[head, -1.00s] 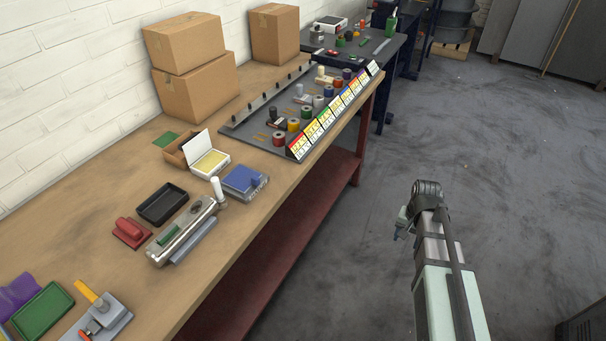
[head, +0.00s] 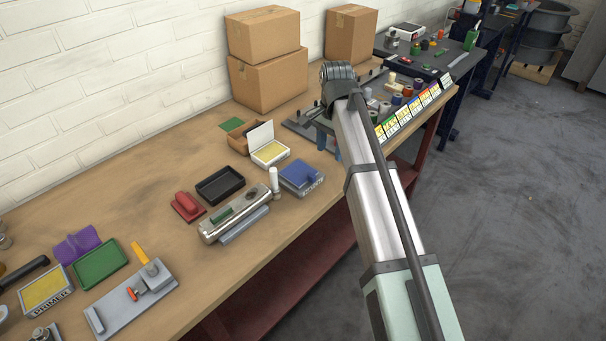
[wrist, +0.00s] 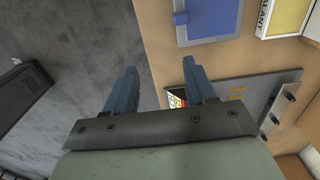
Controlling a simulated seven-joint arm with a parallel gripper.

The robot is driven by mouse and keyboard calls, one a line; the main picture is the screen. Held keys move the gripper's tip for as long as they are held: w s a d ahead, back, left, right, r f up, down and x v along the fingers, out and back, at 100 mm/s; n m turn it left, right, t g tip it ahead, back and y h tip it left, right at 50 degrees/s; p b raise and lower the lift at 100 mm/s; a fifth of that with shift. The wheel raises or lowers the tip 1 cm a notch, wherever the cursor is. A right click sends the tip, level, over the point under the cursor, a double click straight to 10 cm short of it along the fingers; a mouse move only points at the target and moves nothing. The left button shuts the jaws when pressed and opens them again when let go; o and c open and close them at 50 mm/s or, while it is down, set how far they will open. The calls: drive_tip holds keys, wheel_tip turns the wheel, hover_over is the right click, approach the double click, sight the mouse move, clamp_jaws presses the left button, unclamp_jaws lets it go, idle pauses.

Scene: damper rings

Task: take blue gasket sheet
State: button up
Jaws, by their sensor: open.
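A flat blue square (head: 302,175) with a small raised blue block lies on a light base with lettering, near the front edge of the bench. It looks like the blue gasket sheet. In the wrist view its blue face (wrist: 222,28) shows at the top, cut off by the frame edge. My gripper (head: 330,143) is right of and beyond it, apart from it, near the ring rack. In the wrist view the gripper (wrist: 160,70) is open, with nothing between its blue fingers. The left finger shows against the floor and the right one in front of the bench edge.
A yellow pad box (head: 270,152), a metal fixture (head: 234,222) and a black tray (head: 220,185) stand near the blue square. The rack (wrist: 258,88) with label cards (head: 408,120) is close to my gripper. Cardboard boxes (head: 268,82) stand along the wall.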

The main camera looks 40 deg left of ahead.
sight(310, 176)
drive_tip(key=s+a+r, duration=0.3)
drive_tip(key=s+a, duration=0.1)
wheel_tip(310, 176, down, 13)
drive_tip(key=shift+d+f, duration=0.1)
idle(0.7)
drive_tip(key=shift+c, duration=0.4)
clamp_jaws()
